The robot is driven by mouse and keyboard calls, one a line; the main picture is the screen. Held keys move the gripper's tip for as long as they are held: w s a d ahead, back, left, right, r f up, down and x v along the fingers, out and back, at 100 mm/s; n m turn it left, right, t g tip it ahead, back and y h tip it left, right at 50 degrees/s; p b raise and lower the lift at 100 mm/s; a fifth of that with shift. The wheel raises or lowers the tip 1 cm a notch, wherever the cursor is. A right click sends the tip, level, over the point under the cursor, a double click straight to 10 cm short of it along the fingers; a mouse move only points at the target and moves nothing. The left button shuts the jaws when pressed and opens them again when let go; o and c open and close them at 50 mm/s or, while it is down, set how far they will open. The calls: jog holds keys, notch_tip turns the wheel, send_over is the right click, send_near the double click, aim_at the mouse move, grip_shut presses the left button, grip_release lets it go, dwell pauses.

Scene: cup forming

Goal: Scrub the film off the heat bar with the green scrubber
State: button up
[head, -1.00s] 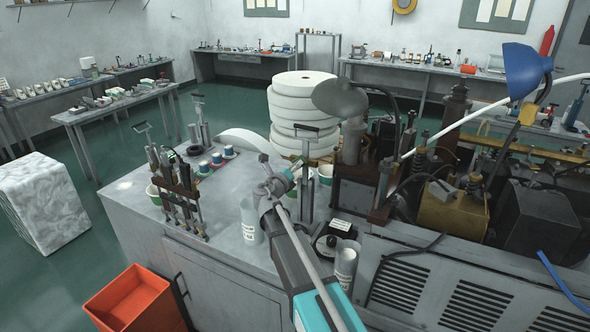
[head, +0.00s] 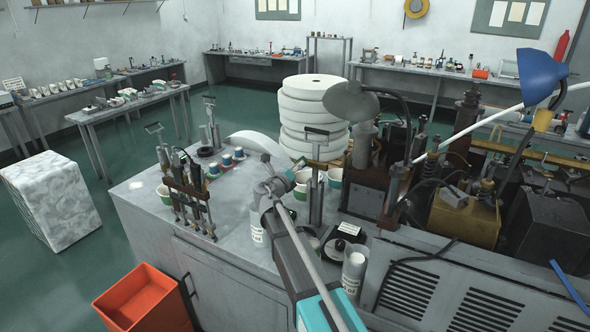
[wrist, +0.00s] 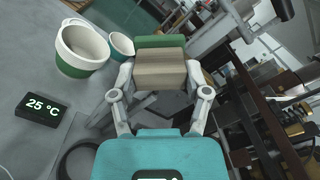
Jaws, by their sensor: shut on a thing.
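My gripper (wrist: 160,75) is shut on the green scrubber, a block with a beige body (wrist: 160,72) and a green face (wrist: 160,41) at its far side. In the head view my gripper (head: 280,186) is above the grey cabinet top, beside the dark machine, with a bit of green at its tip. I cannot clearly pick out the heat bar or its film. The brown and dark machine (head: 362,190) stands right of my gripper, and its parts show at the right of the wrist view.
White-and-green cups (wrist: 82,48) stand left of the scrubber in the wrist view. A display reading 25 °C (wrist: 44,105) lies near them. A tool rack (head: 187,190) and small blue-topped spools (head: 226,158) are on the cabinet. An orange bin (head: 143,302) stands on the floor.

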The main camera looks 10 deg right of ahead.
jog(key=shift+s+d, duration=0.6)
jog(key=shift+d, duration=0.2)
jog(key=shift+s+d, duration=0.55)
jog(key=shift+d, duration=0.25)
jog(key=shift+s+d, duration=0.55)
jog(key=shift+d, duration=0.3)
jog(key=shift+s+d, duration=0.55)
jog(key=shift+d, duration=0.25)
jog(key=shift+w+a, duration=0.6)
jog(key=shift+a, duration=0.25)
jog(key=shift+w+a, duration=0.55)
jog(key=shift+a, duration=0.25)
jog(key=shift+a, duration=0.1)
jog(key=shift+w+a, duration=1.25)
jog(key=shift+a, duration=0.25)
